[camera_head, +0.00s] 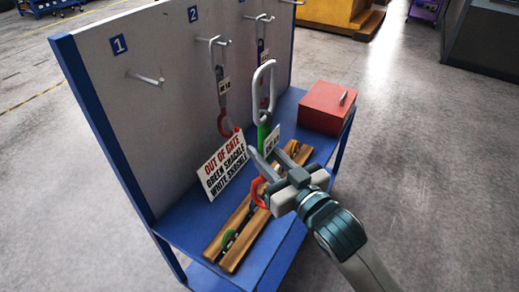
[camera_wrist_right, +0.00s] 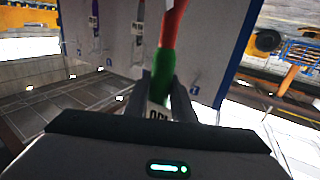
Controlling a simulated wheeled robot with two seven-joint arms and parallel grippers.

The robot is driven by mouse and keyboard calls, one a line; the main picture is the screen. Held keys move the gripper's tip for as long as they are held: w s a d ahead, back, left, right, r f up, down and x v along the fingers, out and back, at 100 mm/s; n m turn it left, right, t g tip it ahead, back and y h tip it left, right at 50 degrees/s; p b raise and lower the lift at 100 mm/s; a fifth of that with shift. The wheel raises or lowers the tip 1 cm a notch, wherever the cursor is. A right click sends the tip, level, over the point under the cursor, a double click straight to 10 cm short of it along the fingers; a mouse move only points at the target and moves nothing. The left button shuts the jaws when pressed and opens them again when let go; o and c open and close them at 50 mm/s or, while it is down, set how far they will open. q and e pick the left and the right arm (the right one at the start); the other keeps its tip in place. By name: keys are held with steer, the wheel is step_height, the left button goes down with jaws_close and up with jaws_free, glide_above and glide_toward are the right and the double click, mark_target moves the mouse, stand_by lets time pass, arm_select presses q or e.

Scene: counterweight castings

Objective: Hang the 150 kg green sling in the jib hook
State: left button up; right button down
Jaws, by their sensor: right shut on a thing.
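The green sling (camera_head: 262,134) has a large grey oval link at its top, a white tag and a green body. A red hook (camera_head: 258,192) shows below it near my gripper; whether it belongs to this sling I cannot tell. My right gripper (camera_head: 264,162) is shut on the green sling and holds it upright in front of the rack board. In the right wrist view the green sling (camera_wrist_right: 167,62) stands between the fingers, with a red part beyond and the tag partly hidden. The tag's weight is not readable. I cannot make out a jib hook. My left gripper is not in view.
A blue-edged rack with a grey board (camera_head: 150,120) has numbered pegs. A grey sling (camera_head: 220,90) with a red end hangs at peg 2, a purple one (camera_head: 262,50) behind. A sign (camera_head: 222,165), wooden holder (camera_head: 233,228) and red box (camera_head: 326,107) occupy the shelf.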

steer(key=shift+s+d+r, duration=0.2)
steer(key=shift+s+d, duration=0.6)
steer(key=shift+d, duration=0.25)
steer(key=shift+s+d, duration=0.1)
